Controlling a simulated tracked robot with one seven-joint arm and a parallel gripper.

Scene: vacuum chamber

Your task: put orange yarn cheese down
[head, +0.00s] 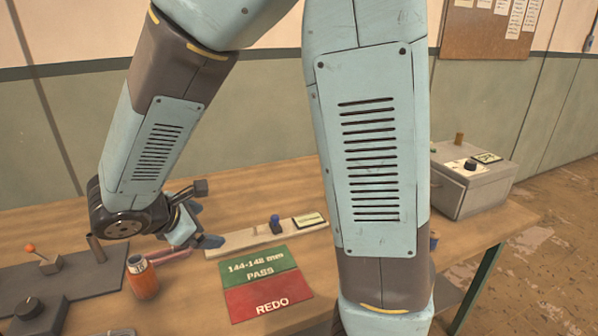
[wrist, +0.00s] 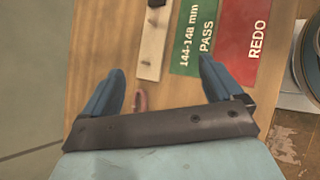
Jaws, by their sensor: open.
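An orange cylinder (head: 143,280) with a pale, marked band near its top stands upright on the wooden bench at the left; it appears to be the orange yarn cheese. I cannot make it out in the wrist view. My gripper (head: 205,226) is above the bench, to the right of and beyond the cylinder, apart from it. Its two blue fingers are spread wide in the wrist view (wrist: 160,85), with nothing held between them. A green PASS panel (head: 258,264), marked 144-148 mm, and a red REDO panel (head: 268,297) lie on the bench to the right of the cylinder.
A wooden gauge strip (head: 240,240) with a blue knob lies behind the panels. A small reddish piece (head: 170,256) lies beside the cylinder. A dark base with an orange-tipped lever (head: 48,264) is at left. A grey box (head: 480,190) stands at the far right.

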